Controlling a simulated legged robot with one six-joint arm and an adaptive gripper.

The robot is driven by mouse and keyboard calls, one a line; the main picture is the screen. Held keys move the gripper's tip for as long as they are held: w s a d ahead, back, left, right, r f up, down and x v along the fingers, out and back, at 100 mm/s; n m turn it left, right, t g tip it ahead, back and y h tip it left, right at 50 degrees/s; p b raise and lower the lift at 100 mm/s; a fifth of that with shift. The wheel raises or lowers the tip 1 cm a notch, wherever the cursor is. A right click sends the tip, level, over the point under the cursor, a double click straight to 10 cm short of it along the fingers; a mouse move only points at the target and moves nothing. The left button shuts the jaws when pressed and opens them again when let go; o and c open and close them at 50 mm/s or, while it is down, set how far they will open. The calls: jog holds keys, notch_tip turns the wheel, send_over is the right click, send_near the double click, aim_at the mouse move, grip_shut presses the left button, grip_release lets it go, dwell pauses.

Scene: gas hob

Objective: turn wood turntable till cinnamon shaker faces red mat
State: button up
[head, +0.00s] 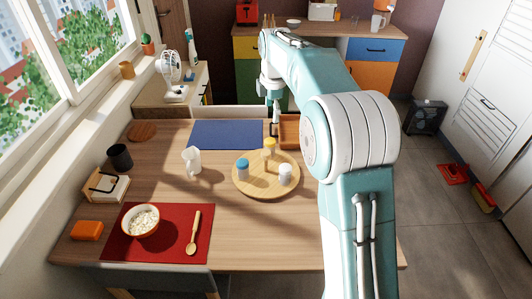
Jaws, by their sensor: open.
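The round wood turntable (262,189) lies on the table, right of its middle. On it stand a blue-capped shaker (243,169) at the left, a yellow-capped shaker (270,147) at the back and a white-topped shaker (285,175) at the right. Labels are too small to tell which one holds cinnamon. The red mat (172,249) lies at the table's front left; the blue-capped shaker is on the turntable side closest to it. My gripper (274,136) is open and points down at the turntable's back edge, close to the yellow-capped shaker; contact cannot be told.
A bowl (141,220) and wooden spoon (194,232) lie on the red mat. A white jug (191,160) stands left of the turntable. A blue mat (227,134) lies behind, and a wooden box (289,131) stands at the back right, partly behind my arm.

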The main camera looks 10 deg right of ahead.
aim_at(266, 152)
jog(key=w+f+n, duration=0.2)
jog(key=f, duration=0.5)
jog(key=w+f+n+g, duration=0.1)
jog(key=w+f+n, duration=0.1)
jog(key=f, duration=0.6)
jog(key=w+f+n, duration=0.2)
jog(key=w+f, duration=0.2)
jog(key=f, duration=0.4)
jog(key=shift+w+a+f+n, duration=0.1)
jog(key=shift+w+n, duration=0.05)
jog(key=shift+n, duration=0.25)
grip_shut()
